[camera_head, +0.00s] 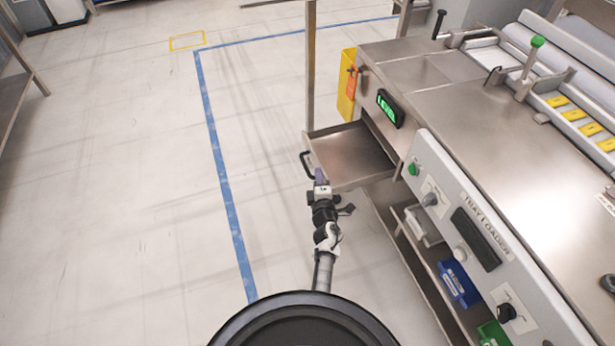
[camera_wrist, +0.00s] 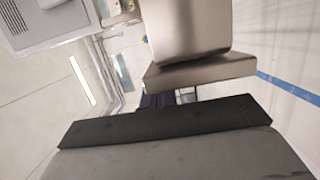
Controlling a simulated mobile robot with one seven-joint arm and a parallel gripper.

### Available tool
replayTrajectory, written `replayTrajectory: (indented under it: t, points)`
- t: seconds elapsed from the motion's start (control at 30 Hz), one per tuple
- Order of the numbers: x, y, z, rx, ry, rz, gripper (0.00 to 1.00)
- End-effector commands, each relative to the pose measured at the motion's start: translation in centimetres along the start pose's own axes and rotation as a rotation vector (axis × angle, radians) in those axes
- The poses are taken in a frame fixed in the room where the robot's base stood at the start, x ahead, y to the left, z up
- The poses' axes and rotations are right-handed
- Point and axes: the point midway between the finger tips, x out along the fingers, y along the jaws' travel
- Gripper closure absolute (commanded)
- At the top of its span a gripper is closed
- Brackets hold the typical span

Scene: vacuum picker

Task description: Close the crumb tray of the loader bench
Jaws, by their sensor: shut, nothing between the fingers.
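The crumb tray (camera_head: 352,150) is a shallow, empty metal drawer. It sticks out of the left end of the loader bench (camera_head: 455,105), open, with a dark handle (camera_head: 306,164) on its outer front. My gripper (camera_head: 320,176) is shut and empty at the tray's near front corner, close to the handle. I cannot tell whether it touches the tray. In the wrist view, dark finger parts (camera_wrist: 157,101) show behind my wrist housing, beside a brushed metal surface that seems to be the tray.
A metal post (camera_head: 311,65) stands just behind the tray. A yellow panel (camera_head: 347,85) hangs on the bench end. A lower shelf with a blue bin (camera_head: 459,284) and a green bin (camera_head: 493,333) lies under the bench. The floor to the left, with blue tape (camera_head: 222,175), is clear.

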Motion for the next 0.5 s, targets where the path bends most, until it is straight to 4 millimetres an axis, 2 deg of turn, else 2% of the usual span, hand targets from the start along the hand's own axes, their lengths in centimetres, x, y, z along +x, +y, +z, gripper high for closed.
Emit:
replayTrajectory:
  t: [0.03, 0.3, 0.5]
  points:
    - [0.4, 0.6, 1.8, 0.001, -0.008, 0.000, 1.00]
    - [2.5, 0.1, 10.5, 0.000, -0.009, 0.003, 1.00]
    - [3.8, -0.3, 15.9, 0.000, -0.007, 0.002, 1.00]
